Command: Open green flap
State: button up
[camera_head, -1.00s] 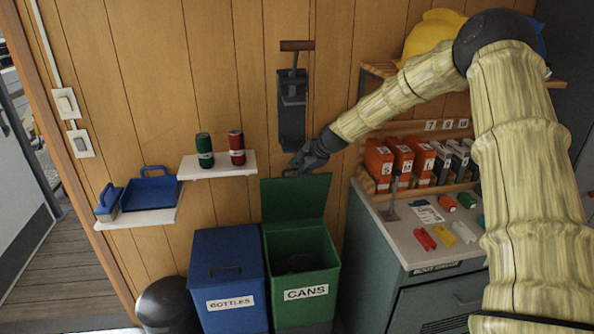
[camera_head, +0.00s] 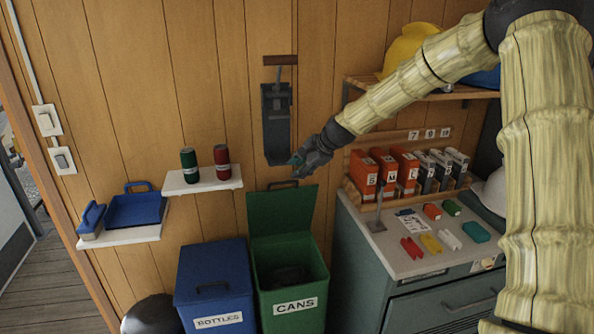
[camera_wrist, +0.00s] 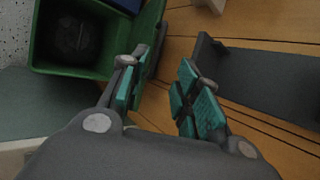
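The green flap (camera_head: 281,209) of the green bin stands raised, leaning up toward the wooden wall. The green bin (camera_head: 291,299) is labelled CANS and its top is open, with something dark inside. My gripper (camera_head: 298,160) is just above and right of the flap's top edge, in front of the wall. In the wrist view my gripper (camera_wrist: 162,92) has its teal pads apart with nothing between them. The flap's edge (camera_wrist: 147,37) shows beside the left finger there; I cannot tell if they touch. The bin's open inside (camera_wrist: 75,38) shows at upper left.
A blue bin (camera_head: 215,290) labelled BOTTLES stands left of the green one, its lid shut. A can crusher (camera_head: 277,125) hangs on the wall close to my gripper. A shelf (camera_head: 202,184) holds a green and a red can. A cabinet (camera_head: 400,258) with small items stands right.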

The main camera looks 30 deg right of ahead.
jog(key=shift+f, duration=0.1)
jog(key=c, duration=0.3)
jog(key=a+f+t+b, duration=0.1)
jog(key=f, duration=0.2)
jog(key=a+f+b, duration=0.1)
jog(key=f+b, duration=0.1)
jog(key=f, duration=0.2)
jog(key=a+f+n+t+b, duration=0.1)
jog(key=a+f+b, duration=0.1)
jog(key=f, duration=0.1)
jog(key=shift+a+f+t+h, duration=0.1)
jog(key=shift+f+t+h, duration=0.2)
grip_shut()
jog(key=s+a+f+t+h+b, duration=0.35)
jog(key=s+t+b, duration=0.2)
jog(key=b, duration=0.35)
jog(key=s+d+r+m+t+h+b, duration=0.2)
jog(key=s+r+m+t+h+b, duration=0.1)
jog(key=s+h, duration=0.1)
jog(key=p+x, duration=0.2)
jog(key=x, duration=1.1)
jog(key=shift+w+r, duration=0.15)
jog(key=shift+w, duration=0.2)
